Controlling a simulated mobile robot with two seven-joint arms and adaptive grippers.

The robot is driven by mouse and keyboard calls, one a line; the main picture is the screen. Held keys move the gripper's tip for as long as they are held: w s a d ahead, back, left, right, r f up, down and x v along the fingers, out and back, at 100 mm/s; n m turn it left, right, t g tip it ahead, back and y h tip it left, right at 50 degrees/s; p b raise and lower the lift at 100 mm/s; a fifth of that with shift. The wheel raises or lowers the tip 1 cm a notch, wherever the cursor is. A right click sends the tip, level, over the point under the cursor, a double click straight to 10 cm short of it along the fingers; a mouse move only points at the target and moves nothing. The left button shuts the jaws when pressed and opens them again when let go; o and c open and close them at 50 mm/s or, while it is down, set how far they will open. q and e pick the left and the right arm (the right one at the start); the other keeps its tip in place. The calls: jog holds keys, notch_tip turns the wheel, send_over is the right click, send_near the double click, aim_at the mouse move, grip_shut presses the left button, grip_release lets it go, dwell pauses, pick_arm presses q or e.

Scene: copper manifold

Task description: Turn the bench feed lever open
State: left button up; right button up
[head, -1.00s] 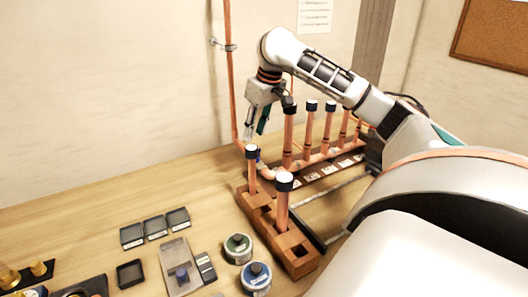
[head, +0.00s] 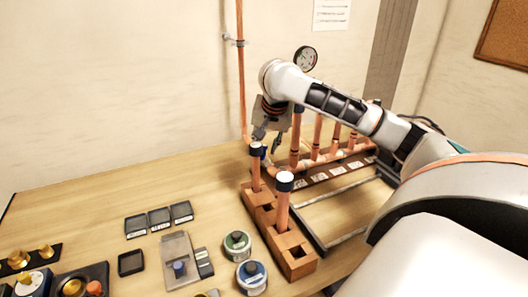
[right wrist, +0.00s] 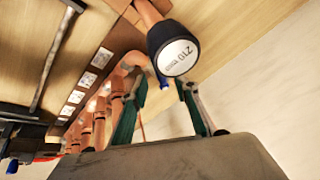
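The copper manifold (head: 310,160) stands at the back of the bench, its feed pipe (head: 240,80) running up the wall. A small blue part, apparently the feed lever (head: 264,150), shows at the manifold's left end, partly hidden by my gripper and a capped tube. In the right wrist view the blue lever (right wrist: 162,82) shows between the fingertips, partly behind a black cap. My right gripper (head: 268,142) points down over that end with its fingers apart; it also shows in the right wrist view (right wrist: 162,86). Contact with the lever cannot be told. My left gripper is out of view.
A wooden rack (head: 290,245) with two black-capped copper tubes stands in front of the lever; one cap (right wrist: 174,50) is close to my right fingers. Round tins (head: 251,277) and small black trays (head: 159,218) lie to the left. The bench's back left is clear.

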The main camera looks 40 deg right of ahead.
aim_at(264, 155)
jog(key=shift+x, duration=2.1)
jog(key=shift+c, duration=0.4)
grip_shut()
jog(key=shift+s+d+n+y, duration=0.3)
jog(key=shift+d+n+y, duration=0.15)
jog(key=shift+n, duration=0.4)
jog(key=shift+s+d+n+y, duration=0.35)
jog(key=shift+d+n, duration=0.15)
jog(key=shift+n, duration=0.4)
jog(key=shift+s+d+n+y, duration=0.25)
jog(key=shift+d+n+y, duration=0.2)
jog(key=shift+n, duration=0.4)
